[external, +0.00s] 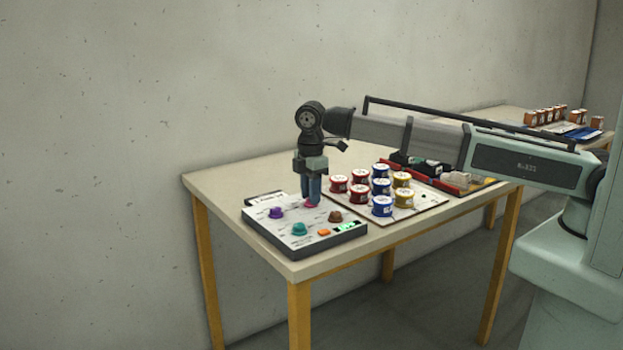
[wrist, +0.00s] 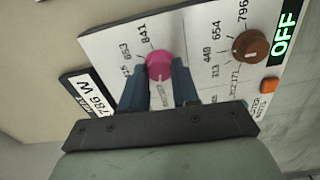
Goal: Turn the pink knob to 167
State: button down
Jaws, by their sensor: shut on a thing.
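The pink knob (wrist: 159,66) sits on the white face of the control panel (wrist: 195,40), with printed numbers such as 653 and 841 around it. My gripper (wrist: 159,72) is shut on the pink knob, one blue-grey finger on each side. In the external view my gripper (external: 311,199) points straight down at the panel (external: 297,250), and a bit of the pink knob (external: 311,206) shows at its fingertips. The knob's pointer direction and the number 167 cannot be made out.
The panel also has a brown knob (wrist: 250,46), an orange button (wrist: 270,85), a display reading OFF (wrist: 285,33), a purple knob (external: 276,213) and a teal knob (external: 299,229). Red, blue and yellow tins (external: 382,206) stand close to the right.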

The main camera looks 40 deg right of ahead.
jog(key=shift+n, duration=0.4)
jog(key=c, duration=0.8)
grip_release()
jog(key=shift+r, duration=0.1)
notch_tip(320, 180, up, 14)
jog(key=shift+f, duration=0.15)
jog(key=shift+w, duration=0.1)
dwell(0.4)
